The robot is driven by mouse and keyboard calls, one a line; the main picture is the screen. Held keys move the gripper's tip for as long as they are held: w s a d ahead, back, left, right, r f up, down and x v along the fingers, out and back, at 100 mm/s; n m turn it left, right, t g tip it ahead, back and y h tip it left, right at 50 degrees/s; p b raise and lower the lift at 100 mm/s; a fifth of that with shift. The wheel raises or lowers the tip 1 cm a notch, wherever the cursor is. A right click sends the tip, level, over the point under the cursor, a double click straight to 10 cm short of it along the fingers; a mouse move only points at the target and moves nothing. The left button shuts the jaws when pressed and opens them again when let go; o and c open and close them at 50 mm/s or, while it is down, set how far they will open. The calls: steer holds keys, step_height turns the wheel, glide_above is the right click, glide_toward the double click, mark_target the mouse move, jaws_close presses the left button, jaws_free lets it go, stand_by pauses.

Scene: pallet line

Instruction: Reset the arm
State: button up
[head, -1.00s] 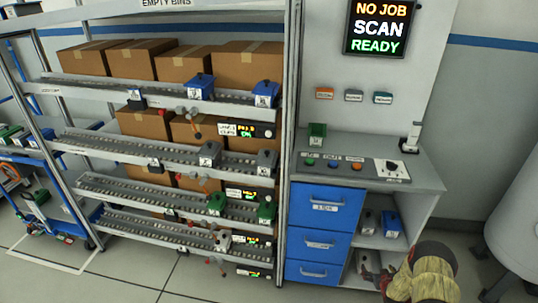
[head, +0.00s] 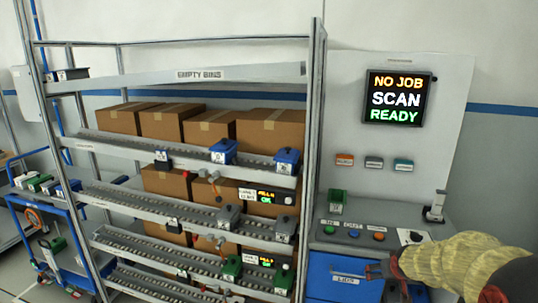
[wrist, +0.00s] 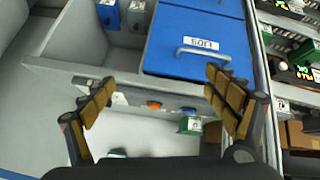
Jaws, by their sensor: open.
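My gripper (head: 378,275) is at the lower right of the head view, in front of the blue drawer cabinet. In the wrist view my gripper (wrist: 160,92) shows two yellow-padded fingers spread wide with nothing held between them. The top blue drawer (head: 340,277) is partly behind the gripper in the head view. A blue drawer front (wrist: 196,42) with a handle shows upside down beyond the fingertips in the wrist view. Whether the right fingertip touches the drawer handle cannot be told.
The bench top (head: 345,211) holds a green bin (head: 337,203), a button panel (head: 352,233) and a scanner-like device (head: 434,207). The screen (head: 396,99) reads NO JOB, SCAN, READY. A roller rack (head: 313,130) with cardboard boxes stands left. A blue cart (head: 60,208) is at the far left.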

steer(key=s+a+r+g+y, duration=0.1)
steer(key=s+a+r, duration=0.5)
steer(key=s, duration=0.2)
steer(key=s+a+r, duration=0.6)
steer(key=s, duration=0.2)
steer(key=s+a, duration=0.4)
steer(key=s, duration=0.6)
steer(key=s+a+g+y, duration=0.1)
steer(key=s+a, duration=0.2)
steer(key=s, duration=0.7)
steer(key=shift+s+a+r+n+y+p, duration=0.3)
steer(key=shift+s+a+r+n+p, duration=0.05)
steer(key=shift+a+r+n+p, duration=0.1)
steer(key=shift+c, duration=0.7)
